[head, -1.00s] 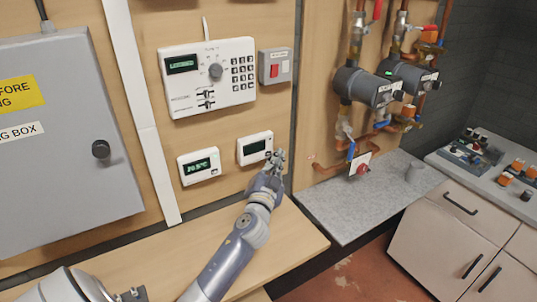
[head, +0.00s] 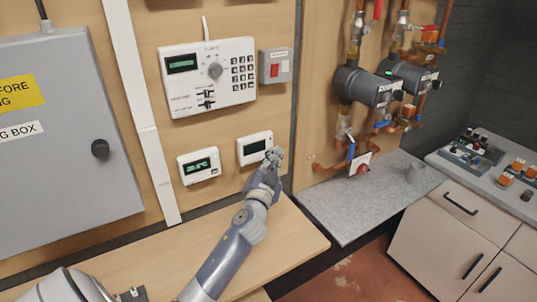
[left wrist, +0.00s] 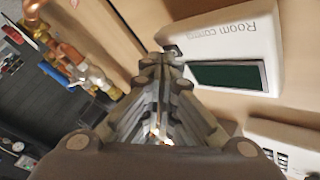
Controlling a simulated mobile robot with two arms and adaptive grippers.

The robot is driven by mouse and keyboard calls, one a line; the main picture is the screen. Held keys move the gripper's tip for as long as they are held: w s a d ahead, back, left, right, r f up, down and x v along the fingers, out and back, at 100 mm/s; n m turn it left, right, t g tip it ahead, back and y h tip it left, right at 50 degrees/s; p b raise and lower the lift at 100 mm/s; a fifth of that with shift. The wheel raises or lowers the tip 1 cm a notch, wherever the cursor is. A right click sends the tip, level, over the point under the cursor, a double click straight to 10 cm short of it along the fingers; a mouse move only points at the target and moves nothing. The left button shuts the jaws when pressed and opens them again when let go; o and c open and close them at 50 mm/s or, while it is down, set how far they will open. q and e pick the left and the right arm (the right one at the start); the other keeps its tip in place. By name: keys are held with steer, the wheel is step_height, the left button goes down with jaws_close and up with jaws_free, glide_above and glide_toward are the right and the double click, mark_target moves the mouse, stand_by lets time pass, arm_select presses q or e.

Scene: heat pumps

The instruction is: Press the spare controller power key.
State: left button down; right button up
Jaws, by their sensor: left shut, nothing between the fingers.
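Two small white room controllers hang on the wooden wall panel. The right one (head: 254,146) has a dark, blank screen; the left one (head: 199,165) has a lit display. My left gripper (head: 274,155) is shut and empty, with its tips at the lower right corner of the right controller. In the left wrist view, the blank-screened controller (left wrist: 235,32) carries the words "Room control", and the gripper (left wrist: 163,62) points at its edge beside the screen. The power key is not visible to me; the fingertips cover that corner. I cannot tell whether the tips touch it. My right gripper is out of view.
A larger white control panel (head: 207,76) and a grey switch box (head: 275,66) are above. A grey cabinet (head: 65,140) is at left. Pumps and copper pipes (head: 365,85) are at right. A wooden shelf (head: 290,245) lies below the controllers.

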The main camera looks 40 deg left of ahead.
arm_select(q)
steer(key=shift+a, duration=0.15)
stand_by(0.4)
steer(key=shift+s+d, duration=0.3)
steer(key=shift+d, duration=0.4)
steer(key=shift+s+d+b, duration=0.15)
steer(key=shift+s+d, duration=0.15)
steer(key=shift+d, duration=0.45)
steer(key=shift+s+d+b, duration=0.1)
steer(key=shift+s+d, duration=0.2)
steer(key=shift+d, duration=0.5)
steer(key=shift+s+d+b, duration=0.15)
steer(key=shift+s+d, duration=0.15)
steer(key=shift+d, duration=0.45)
